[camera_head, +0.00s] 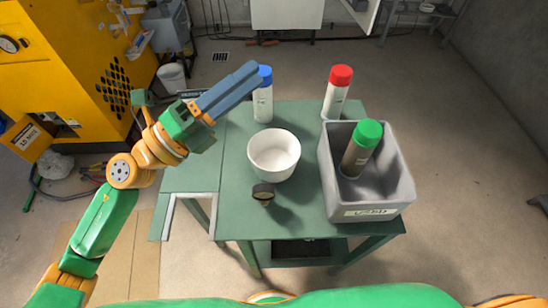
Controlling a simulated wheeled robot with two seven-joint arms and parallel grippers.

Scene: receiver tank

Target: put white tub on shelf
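The white tub (274,172), round and open-topped, stands upright on the green table (235,140), near its middle. It looks empty. My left gripper (254,73) reaches in from the left, above the table's far left part. Its two blue fingers lie close together with nothing visible between them. The fingertips overlap the blue-capped bottle (263,104) in the picture; I cannot tell whether they touch it. The gripper is apart from the tub. My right gripper is not in view. A metal rack (440,13) stands at the back right; I cannot tell whether it is the shelf.
A red-capped bottle (336,101) stands at the table's back right. A grey bin (401,190) holds a green-capped bottle (360,152). A small dark-topped object (263,192) stands in front of the tub. A yellow machine (85,65) is at left.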

